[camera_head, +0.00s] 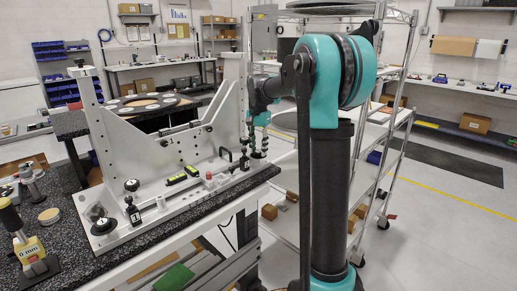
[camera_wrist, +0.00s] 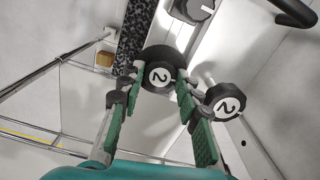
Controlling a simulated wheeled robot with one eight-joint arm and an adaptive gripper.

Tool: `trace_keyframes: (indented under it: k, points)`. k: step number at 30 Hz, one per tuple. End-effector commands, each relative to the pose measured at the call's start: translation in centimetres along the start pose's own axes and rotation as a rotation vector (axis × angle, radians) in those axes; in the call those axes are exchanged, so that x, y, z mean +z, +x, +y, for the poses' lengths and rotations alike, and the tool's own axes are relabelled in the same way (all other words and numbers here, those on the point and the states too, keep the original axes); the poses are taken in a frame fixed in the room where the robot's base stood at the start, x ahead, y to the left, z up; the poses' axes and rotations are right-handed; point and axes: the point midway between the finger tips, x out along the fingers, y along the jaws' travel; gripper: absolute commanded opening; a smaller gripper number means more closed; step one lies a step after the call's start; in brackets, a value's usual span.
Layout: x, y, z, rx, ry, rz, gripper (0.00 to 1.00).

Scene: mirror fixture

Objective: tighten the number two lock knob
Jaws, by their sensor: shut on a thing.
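A round black knob (camera_wrist: 158,75) with a white disc marked 2 sits between the fingertips of my gripper (camera_wrist: 156,84) in the wrist view. The green-padded fingers are shut on its sides. A second round black knob (camera_wrist: 228,101), also marked 2, stands just outside the right-hand finger. In the head view my gripper (camera_head: 257,138) points down at the right end of the silver fixture (camera_head: 150,155). The knob it holds is hard to make out there, partly hidden by the fingers.
Another dark knob (camera_wrist: 194,8) and a black bar handle (camera_wrist: 293,11) are near the top of the wrist view. The fixture stands on a speckled black bench (camera_head: 150,240). A wire shelf rack (camera_head: 390,150) stands close on the right.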

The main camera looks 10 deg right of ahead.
Motion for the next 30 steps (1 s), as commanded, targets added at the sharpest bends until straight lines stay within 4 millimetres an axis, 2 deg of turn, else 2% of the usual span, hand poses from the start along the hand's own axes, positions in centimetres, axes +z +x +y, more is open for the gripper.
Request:
trace_keyframes:
  k: [10,25,26,30]
  points:
    - [-0.05,-0.04,-0.04,-0.001,0.125,0.001,0.04]
    - [-0.05,-0.04,-0.05,-0.001,0.142,0.001,0.04]
    - [-0.05,-0.04,-0.05,-0.001,0.141,0.001,0.34]
    - [-0.04,-0.03,-0.03,-0.001,0.141,0.001,0.52]
